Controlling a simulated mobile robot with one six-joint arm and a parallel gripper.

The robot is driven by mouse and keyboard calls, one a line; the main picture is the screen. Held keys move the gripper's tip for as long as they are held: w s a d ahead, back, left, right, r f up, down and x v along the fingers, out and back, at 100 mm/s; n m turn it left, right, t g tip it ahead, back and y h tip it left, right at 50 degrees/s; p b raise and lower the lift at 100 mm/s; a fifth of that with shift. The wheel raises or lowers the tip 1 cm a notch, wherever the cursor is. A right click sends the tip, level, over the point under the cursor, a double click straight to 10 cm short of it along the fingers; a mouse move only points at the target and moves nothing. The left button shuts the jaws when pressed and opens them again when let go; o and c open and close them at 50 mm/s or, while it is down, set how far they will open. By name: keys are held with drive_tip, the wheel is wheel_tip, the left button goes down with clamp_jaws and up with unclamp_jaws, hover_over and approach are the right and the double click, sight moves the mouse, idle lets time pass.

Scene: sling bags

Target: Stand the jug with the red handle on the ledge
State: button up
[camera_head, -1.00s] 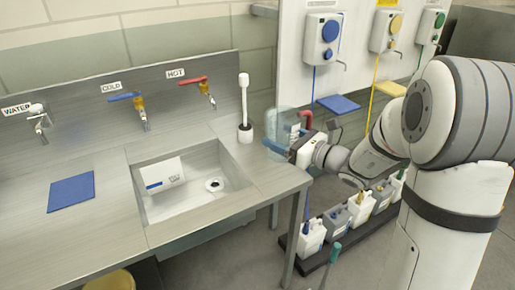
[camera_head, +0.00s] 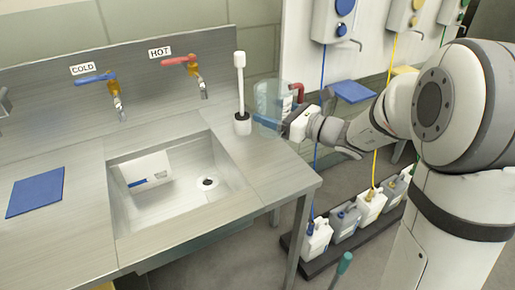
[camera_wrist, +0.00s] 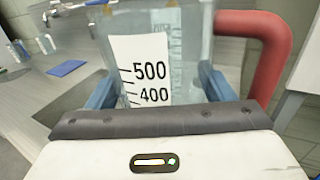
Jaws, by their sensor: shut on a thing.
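The clear jug (camera_head: 268,108) with the red handle (camera_head: 298,92) is in my gripper (camera_head: 284,122), to the right of the white brush in its holder in the head view. In the wrist view the jug (camera_wrist: 190,50) fills the upper middle, with a white scale strip reading 500 and 400. The red handle (camera_wrist: 270,50) is on its right. The blue fingers of my gripper (camera_wrist: 158,92) are on both sides of the jug body. The jug looks about upright. Whether its base touches the counter cannot be told.
A steel counter (camera_head: 85,215) holds a sink (camera_head: 190,213) with a white card (camera_head: 147,171) in it. The brush (camera_head: 241,95) stands near the jug. A blue mat (camera_head: 36,192) lies on the left. Several canisters (camera_head: 345,222) stand on a floor rack.

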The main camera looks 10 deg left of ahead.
wheel_tip(320, 180, down, 3)
drive_tip(key=shift+w+b, duration=0.15)
drive_tip(key=shift+b, duration=0.75)
drive_tip(key=b, duration=0.1)
hover_over(272, 165)
wheel_tip(272, 165, down, 9)
drive_tip(key=shift+f, duration=0.15)
drive_tip(key=shift+f, duration=0.25)
drive_tip(key=o, duration=1.1)
drive_tip(key=shift+r, duration=0.1)
drive_tip(key=shift+o, duration=0.2)
